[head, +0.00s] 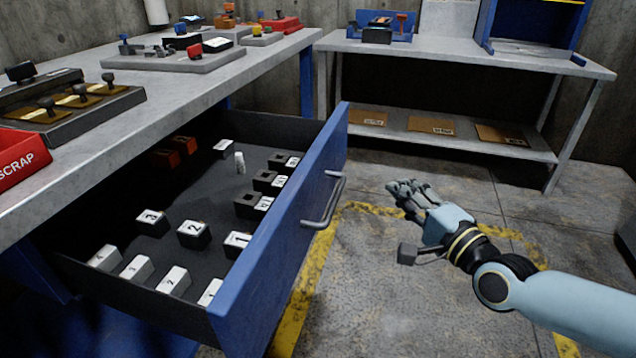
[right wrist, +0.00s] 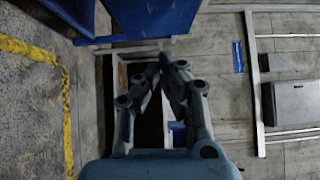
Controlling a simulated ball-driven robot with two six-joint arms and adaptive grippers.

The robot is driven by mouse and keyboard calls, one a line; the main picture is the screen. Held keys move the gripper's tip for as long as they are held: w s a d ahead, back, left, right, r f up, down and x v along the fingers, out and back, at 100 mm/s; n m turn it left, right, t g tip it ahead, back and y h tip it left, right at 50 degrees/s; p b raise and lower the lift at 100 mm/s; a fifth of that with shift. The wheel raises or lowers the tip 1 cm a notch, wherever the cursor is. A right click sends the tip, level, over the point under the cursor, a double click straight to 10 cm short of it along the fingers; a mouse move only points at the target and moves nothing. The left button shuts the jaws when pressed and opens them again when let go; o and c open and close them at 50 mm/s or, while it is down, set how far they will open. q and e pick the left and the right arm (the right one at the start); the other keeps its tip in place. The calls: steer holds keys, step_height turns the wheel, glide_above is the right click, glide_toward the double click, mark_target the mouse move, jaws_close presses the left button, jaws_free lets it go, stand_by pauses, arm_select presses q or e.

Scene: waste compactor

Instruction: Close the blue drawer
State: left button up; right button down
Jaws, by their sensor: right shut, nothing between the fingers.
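The blue drawer (head: 258,257) is pulled far out from under the grey workbench, and its blue front with a grey bar handle (head: 324,200) faces right. Inside lie several white-topped numbered blocks, dark blocks and a small white upright piece. My right gripper (head: 393,187) is to the right of the drawer front, apart from the handle, with its fingers pointing left toward it. It is shut and empty; its fingers also show in the right wrist view (right wrist: 166,68), tips together. My left gripper is not in view.
The workbench (head: 228,78) carries a red scrap bin (head: 22,158), a dark tray with knobs and several small parts. A second table (head: 470,54) with a lower shelf stands at the back. The floor right of the drawer is clear, with yellow lines.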

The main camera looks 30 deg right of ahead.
steer(key=shift+n, duration=0.3)
steer(key=w+b, duration=0.1)
steer(key=w, duration=0.3)
steer(key=w+a+f+b, duration=0.1)
steer(key=w, duration=0.3)
steer(key=w+b, duration=0.1)
steer(key=w, duration=0.3)
steer(key=shift+w+a+f, duration=0.3)
steer(key=shift+f, duration=0.05)
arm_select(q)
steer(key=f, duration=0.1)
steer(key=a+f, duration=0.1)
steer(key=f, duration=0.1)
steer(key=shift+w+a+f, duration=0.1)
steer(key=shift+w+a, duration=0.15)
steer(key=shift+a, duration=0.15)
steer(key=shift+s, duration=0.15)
arm_select(e)
steer(key=shift+a, duration=0.1)
